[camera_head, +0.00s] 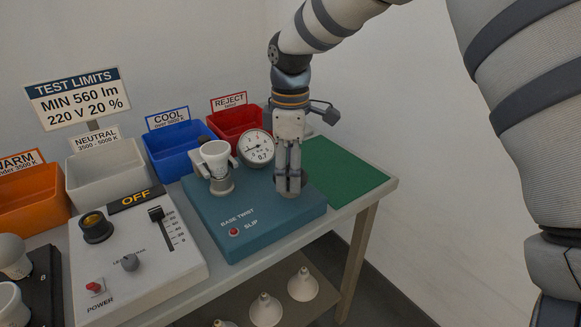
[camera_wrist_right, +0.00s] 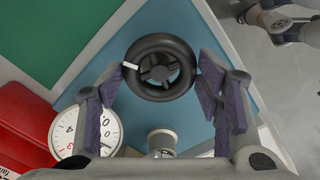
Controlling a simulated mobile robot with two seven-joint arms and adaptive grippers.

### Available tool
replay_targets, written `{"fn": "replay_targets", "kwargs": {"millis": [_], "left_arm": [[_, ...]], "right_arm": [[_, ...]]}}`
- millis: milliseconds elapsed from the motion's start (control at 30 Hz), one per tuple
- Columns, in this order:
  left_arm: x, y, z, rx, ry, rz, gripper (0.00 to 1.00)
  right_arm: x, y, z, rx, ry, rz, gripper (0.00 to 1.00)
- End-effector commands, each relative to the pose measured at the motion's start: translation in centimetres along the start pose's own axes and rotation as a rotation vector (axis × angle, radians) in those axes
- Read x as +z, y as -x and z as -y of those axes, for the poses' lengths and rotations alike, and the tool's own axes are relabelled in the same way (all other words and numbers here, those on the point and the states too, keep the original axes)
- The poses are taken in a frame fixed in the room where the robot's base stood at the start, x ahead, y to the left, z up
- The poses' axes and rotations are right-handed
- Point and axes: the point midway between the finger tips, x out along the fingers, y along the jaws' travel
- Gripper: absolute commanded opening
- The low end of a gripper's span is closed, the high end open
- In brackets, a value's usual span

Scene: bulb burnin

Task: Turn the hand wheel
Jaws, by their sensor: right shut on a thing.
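The hand wheel (camera_wrist_right: 160,73) is a dark ring with spokes and a small white mark at the left of its rim. It sits on the blue base-twist box (camera_head: 262,222). My right gripper (camera_head: 290,187) points down over the box's right part and largely hides the wheel in the head view. In the right wrist view its two padded fingers (camera_wrist_right: 165,80) are on opposite sides of the wheel's rim, shut on it. A round white dial (camera_head: 256,148) stands behind the wheel; it also shows in the wrist view (camera_wrist_right: 85,130). My left gripper is not in view.
A white socket piece (camera_head: 215,160) stands on the box left of the wheel. Red (camera_head: 238,121), blue (camera_head: 172,150), white and orange bins line the back. A grey power panel (camera_head: 150,262) is left of the box. A clear green mat (camera_head: 342,172) is at right.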

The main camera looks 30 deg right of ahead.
Motion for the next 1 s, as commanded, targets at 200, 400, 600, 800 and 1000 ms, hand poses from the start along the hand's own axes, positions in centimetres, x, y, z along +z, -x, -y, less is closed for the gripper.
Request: {"fn": "replay_targets", "kwargs": {"millis": [200,400,600,800,1000], "left_arm": [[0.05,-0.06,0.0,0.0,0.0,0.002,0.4],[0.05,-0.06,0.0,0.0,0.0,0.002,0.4],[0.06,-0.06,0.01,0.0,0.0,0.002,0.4],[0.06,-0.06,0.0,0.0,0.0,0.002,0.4],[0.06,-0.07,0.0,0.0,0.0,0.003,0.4]], "right_arm": [[0.0,-0.23,0.09,-0.003,-0.201,0.004,0.32],[0.0,-0.24,0.1,-0.004,-0.391,0.004,0.32],[0.02,-0.26,0.11,-0.004,-0.581,0.006,0.32],[0.04,-0.27,0.11,-0.003,-0.771,0.006,0.32],[0.04,-0.29,0.12,-0.003,-0.962,0.007,0.32]]}}
